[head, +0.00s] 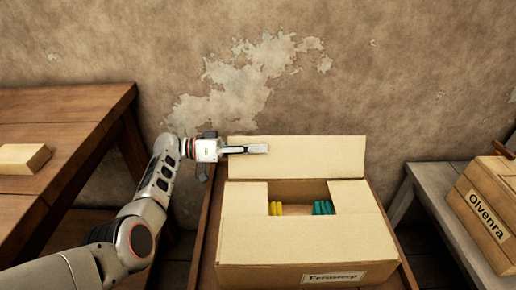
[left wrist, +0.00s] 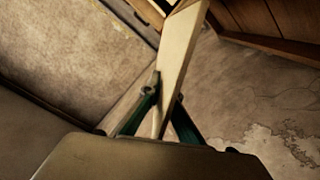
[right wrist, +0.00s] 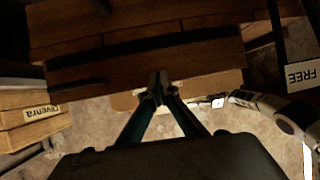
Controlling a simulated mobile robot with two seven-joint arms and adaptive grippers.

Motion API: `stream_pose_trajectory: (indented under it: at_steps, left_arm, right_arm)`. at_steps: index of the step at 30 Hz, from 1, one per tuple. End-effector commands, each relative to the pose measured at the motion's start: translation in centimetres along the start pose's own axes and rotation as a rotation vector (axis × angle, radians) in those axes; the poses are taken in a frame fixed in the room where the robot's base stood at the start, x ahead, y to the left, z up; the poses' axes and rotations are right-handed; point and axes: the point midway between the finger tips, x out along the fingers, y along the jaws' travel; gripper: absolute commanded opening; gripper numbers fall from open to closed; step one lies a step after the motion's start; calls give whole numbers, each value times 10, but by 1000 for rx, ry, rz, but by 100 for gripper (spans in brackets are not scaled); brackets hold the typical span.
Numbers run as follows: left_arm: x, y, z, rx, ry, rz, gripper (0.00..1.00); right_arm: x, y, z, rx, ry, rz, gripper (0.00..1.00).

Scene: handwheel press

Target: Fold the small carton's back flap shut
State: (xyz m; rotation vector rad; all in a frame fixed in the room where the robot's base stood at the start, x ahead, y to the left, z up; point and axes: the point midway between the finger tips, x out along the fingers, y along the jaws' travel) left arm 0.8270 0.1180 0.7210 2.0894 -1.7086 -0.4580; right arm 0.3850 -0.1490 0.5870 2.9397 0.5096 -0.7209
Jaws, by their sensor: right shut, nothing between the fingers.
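The small carton (head: 308,244) stands on a wooden surface, a label on its front. Its back flap (head: 315,158) stands upright at the far side. The front and side flaps lie folded in, leaving an opening where yellow items (head: 276,209) and teal items (head: 322,207) show. My left gripper (head: 262,148) is at the back flap's left end, one finger in front of it. In the left wrist view the flap (left wrist: 178,60) runs between the fingers, which appear closed on it. My right gripper (right wrist: 160,82) is shut and empty; the head view does not show it.
A wooden table (head: 70,105) with a pale block (head: 23,157) is at left. A grey bench (head: 445,205) at right holds a box labelled Olvenra (head: 485,215). A plastered wall (head: 420,80) stands behind. A FREE sign (right wrist: 302,75) shows in the right wrist view.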

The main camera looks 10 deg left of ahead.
Motion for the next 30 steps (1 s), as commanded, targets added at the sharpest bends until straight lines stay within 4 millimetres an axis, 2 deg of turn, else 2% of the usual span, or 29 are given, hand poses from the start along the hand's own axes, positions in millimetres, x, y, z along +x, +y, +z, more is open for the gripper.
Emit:
stream_pose_trajectory:
  at_steps: [8, 14, 30]
  left_arm:
    - [0, 2, 0, 24, -1, 0, 0]
    - [0, 12, -1, 117, -2, -1, 0]
    - [-1, 42, 13, 494, -3, 0, 0]
  right_arm:
    - [0, 1, -3, -2, 6, 1, 0]
    - [0, 4, -7, -15, 9, 7, 0]
    - [-6, 9, 20, -53, -54, 9, 0]
